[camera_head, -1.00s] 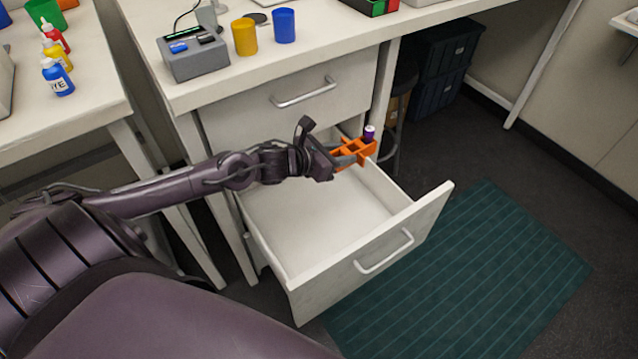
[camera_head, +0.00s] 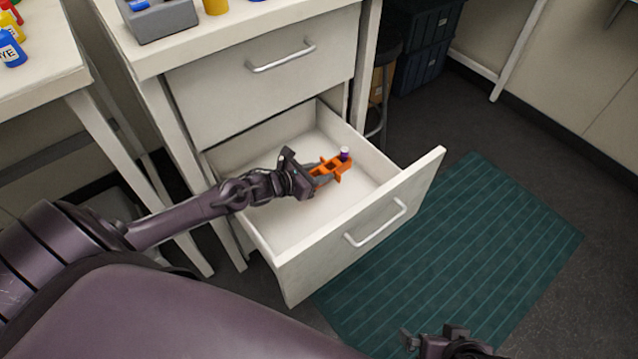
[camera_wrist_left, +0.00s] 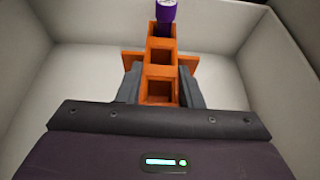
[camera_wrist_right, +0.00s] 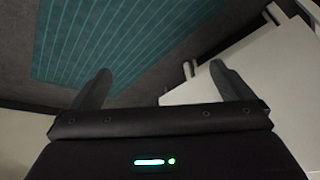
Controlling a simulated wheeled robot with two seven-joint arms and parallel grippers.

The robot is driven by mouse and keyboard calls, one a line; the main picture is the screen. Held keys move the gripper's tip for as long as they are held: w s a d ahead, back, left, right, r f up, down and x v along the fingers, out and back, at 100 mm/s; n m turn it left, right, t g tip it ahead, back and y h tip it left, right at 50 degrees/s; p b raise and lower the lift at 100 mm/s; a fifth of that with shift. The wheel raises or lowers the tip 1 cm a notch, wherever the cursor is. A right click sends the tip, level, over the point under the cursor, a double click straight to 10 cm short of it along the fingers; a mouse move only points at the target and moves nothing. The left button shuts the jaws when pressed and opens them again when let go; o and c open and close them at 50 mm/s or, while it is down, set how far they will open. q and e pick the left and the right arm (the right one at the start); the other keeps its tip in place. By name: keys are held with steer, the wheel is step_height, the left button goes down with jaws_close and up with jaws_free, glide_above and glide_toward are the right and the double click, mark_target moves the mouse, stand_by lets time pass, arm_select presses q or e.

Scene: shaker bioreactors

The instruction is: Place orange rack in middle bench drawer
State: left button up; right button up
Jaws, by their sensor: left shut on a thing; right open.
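The orange rack (camera_head: 331,168) is inside the open drawer (camera_head: 290,225) below the upper closed drawer. My left gripper (camera_head: 312,178) is shut on the rack, reaching in from the left. In the left wrist view the rack (camera_wrist_left: 160,57) sits between the two fingers, with the drawer walls around it; whether it touches the drawer floor I cannot tell. My right gripper (camera_head: 440,340) is at the bottom edge of the head view. In the right wrist view it is open and empty (camera_wrist_right: 160,85).
The upper drawer (camera_head: 265,85) is closed. A grey device (camera_head: 160,18) stands on the bench above. A green striped mat (camera_head: 460,240) lies on the floor right of the drawer. Dark bins (camera_head: 425,50) and a stool (camera_head: 382,80) stand behind.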

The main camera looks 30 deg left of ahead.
arm_select(q)
step_height(320, 180, down, 4)
steer(key=shift+f+b, duration=0.1)
steer(key=shift+b, duration=0.45)
arm_select(e)
steer(key=shift+w+a+t+y, duration=0.2)
steer(key=shift+a+t+y, duration=0.2)
steer(key=shift+a, duration=0.4)
steer(key=shift+w, duration=0.1)
arm_select(q)
steer(key=shift+f+b, duration=0.3)
steer(key=shift+b, duration=0.05)
steer(key=shift+f, duration=0.25)
arm_select(e)
steer(key=shift+w+a+r+t+y, duration=0.25)
steer(key=shift+w+r+t, duration=0.25)
steer(key=shift+w, duration=0.2)
steer(key=shift+w+a+r+t+y, duration=0.15)
steer(key=shift+w+a+r+t, duration=0.15)
steer(key=shift+w+r+t, duration=0.25)
steer(key=shift+w+a+r+t+y, duration=0.3)
steer(key=shift+w+r, duration=0.3)
steer(key=shift+w, duration=0.25)
arm_select(q)
steer(key=o, duration=1)
arm_select(e)
steer(key=shift+s, duration=0.15)
